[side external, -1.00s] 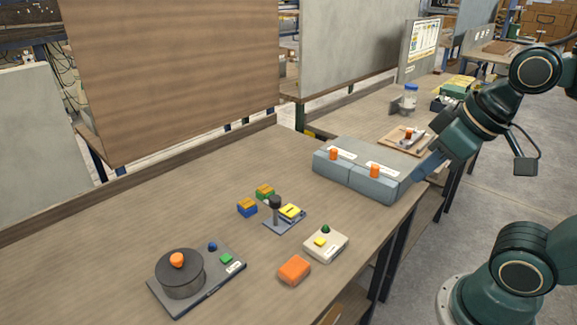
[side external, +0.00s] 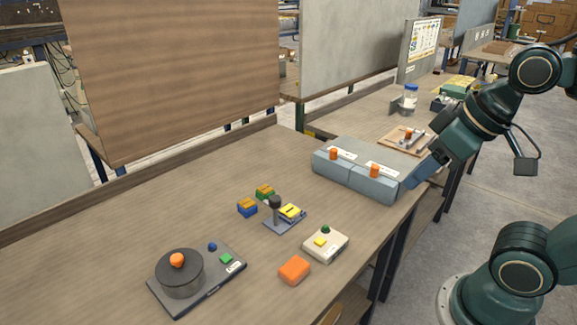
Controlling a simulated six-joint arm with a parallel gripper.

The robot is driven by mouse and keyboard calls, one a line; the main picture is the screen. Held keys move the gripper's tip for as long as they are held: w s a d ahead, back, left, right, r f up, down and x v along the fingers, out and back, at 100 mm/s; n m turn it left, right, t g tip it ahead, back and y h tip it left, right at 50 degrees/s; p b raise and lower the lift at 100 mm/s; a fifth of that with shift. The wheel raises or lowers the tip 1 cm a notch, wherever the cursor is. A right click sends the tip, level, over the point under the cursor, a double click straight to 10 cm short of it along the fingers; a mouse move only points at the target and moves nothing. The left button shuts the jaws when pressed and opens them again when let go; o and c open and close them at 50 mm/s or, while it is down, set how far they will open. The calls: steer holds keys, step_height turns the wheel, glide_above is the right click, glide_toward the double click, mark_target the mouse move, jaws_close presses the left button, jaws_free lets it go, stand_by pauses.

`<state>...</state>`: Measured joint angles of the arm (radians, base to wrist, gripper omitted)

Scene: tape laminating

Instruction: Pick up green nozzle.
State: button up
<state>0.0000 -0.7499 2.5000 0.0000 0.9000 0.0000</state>
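Several small green parts show, and I cannot tell for sure which is the nozzle. A dark green rounded knob (side external: 325,229) stands on a cream box with a yellow button. A green block with an orange top (side external: 265,192) lies behind the small grey stand. My gripper (side external: 411,180) is blue-grey and points down to the left at the right end of the grey boxes, well away from these parts. Its fingertips are not clear, so I cannot see whether it is open.
Two grey boxes (side external: 374,186) with orange knobs stand near the table's right edge. A black post stand (side external: 284,222), an orange block (side external: 294,270) and a dark drum (side external: 180,280) are in front. A wooden tray (side external: 391,141) lies behind. The table's left part is clear.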

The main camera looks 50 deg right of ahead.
steer(key=shift+o, duration=1.2)
steer(key=w+r+m+g, duration=0.35)
steer(key=w+m, duration=0.55)
steer(key=w, duration=1.3)
steer(key=w+d+f+m+g, duration=0.2)
steer(key=w+f+m, duration=0.7)
steer(key=w+f, duration=0.7)
steer(key=w, duration=0.3)
steer(key=shift+w+d+m, duration=0.15)
steer(key=shift+d+m, duration=0.1)
steer(key=shift+m, duration=0.05)
